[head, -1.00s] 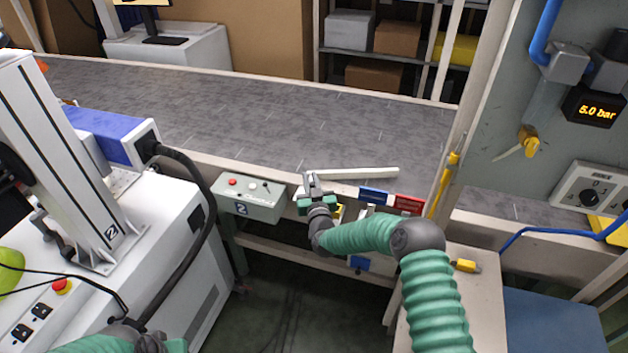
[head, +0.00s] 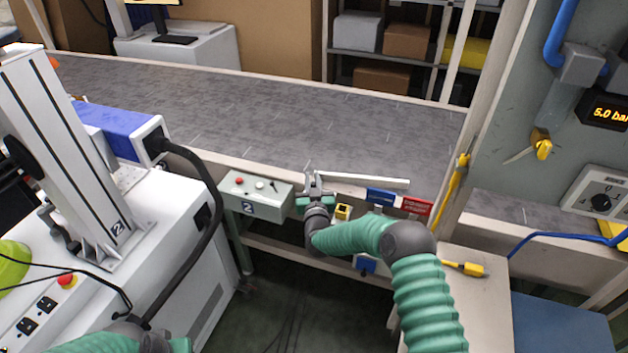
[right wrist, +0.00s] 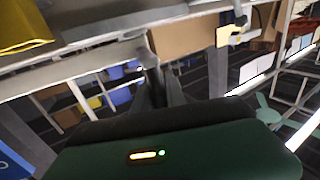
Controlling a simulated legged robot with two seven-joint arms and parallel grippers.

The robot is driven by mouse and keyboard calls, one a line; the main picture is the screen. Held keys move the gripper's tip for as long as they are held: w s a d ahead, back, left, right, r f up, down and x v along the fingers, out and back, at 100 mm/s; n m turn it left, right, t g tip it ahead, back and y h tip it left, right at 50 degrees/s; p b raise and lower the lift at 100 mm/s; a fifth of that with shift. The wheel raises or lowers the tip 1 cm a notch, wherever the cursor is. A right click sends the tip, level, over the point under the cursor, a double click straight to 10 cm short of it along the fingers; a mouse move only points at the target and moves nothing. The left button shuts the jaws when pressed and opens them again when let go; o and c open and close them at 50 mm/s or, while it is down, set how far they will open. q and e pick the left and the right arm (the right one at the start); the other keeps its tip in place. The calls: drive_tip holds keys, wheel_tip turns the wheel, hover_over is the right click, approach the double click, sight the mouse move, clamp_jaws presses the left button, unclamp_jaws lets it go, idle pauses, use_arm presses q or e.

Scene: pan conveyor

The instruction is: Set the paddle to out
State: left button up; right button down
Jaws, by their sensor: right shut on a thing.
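The paddle (head: 370,181) is a long pale bar at the conveyor's near edge in the head view. It points right, lying nearly along the rail just behind the blue label (head: 381,196) and the red label (head: 417,206). My right gripper (head: 313,182) is at the bar's left end, shut on what looks like the paddle's handle. In the right wrist view its dark fingers (right wrist: 158,85) close on a narrow upright piece; the grip itself is partly hidden. My left gripper (head: 178,345) is only partly in view at the bottom edge, its fingers unseen.
A grey control box (head: 257,193) with a red button sits left of my right gripper. The grey conveyor belt (head: 250,110) is clear. A white machine (head: 165,250) stands at left. A post and panel with a pressure display (head: 607,112) rise at right.

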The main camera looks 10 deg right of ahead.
drive_tip(key=shift+a, duration=0.4)
drive_tip(key=c, duration=1.4)
unclamp_jaws()
drive_tip(key=shift+o, duration=0.2)
drive_tip(key=shift+s, duration=0.25)
drive_tip(key=s+a, duration=0.2)
drive_tip(key=s, duration=1.4)
drive_tip(key=shift+a+p, duration=0.35)
drive_tip(key=shift+a, duration=0.05)
drive_tip(key=shift+f, duration=0.1)
